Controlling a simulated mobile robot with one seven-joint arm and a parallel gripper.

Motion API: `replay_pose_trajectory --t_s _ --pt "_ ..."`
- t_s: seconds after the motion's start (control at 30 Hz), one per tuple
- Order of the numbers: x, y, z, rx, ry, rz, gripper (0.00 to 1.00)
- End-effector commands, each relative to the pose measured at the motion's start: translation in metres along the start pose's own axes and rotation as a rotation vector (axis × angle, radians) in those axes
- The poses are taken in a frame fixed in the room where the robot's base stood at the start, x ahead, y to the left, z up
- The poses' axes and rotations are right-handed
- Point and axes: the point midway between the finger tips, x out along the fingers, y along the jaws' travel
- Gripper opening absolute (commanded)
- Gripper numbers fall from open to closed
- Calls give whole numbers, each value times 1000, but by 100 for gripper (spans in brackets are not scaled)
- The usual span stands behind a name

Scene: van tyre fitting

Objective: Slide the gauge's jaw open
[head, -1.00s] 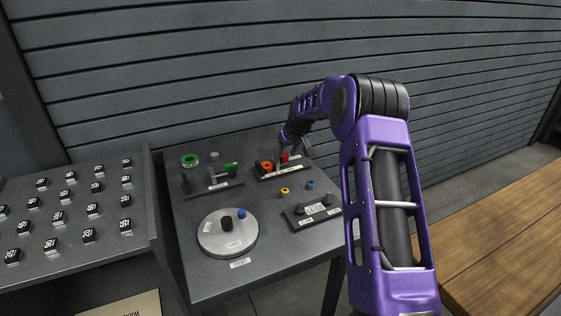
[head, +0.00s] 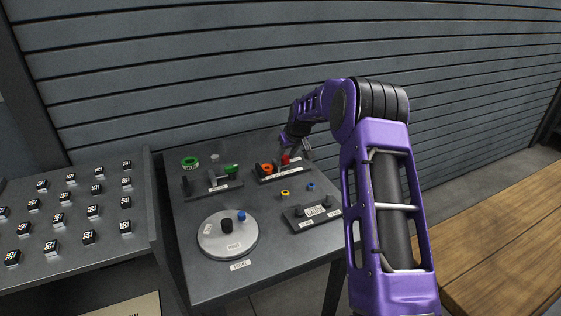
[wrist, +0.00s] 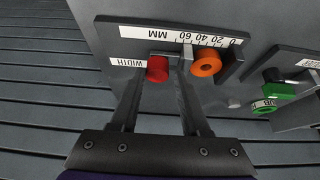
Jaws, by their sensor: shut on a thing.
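The width gauge is a dark bar with a white MM scale (wrist: 190,34) and a WIDTH label, at the back right of the grey table. It carries a red knob (wrist: 157,68) near the WIDTH end and an orange ring (wrist: 206,63) near the low end of the scale, with a gap between them. In the head view the red knob (head: 285,159) stands right of the orange ring (head: 267,169). My gripper (wrist: 167,76) is shut on the red knob, a finger on each side. My arm partly hides this in the head view.
A green ring (head: 190,162) and a green-handled fixture (head: 231,169) stand left of the gauge. In front are a small yellow ring (head: 285,193), a blue peg (head: 310,186), a block with dark knobs (head: 312,218) and a round grey plate (head: 213,246). A slatted wall rises behind.

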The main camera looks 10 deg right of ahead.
Motion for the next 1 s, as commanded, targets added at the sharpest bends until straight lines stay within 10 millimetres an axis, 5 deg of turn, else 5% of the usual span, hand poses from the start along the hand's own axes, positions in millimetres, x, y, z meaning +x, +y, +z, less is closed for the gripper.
replay_pose_trajectory --t_s 1.0 --pt "8 25 7 0 -11 -2 10"
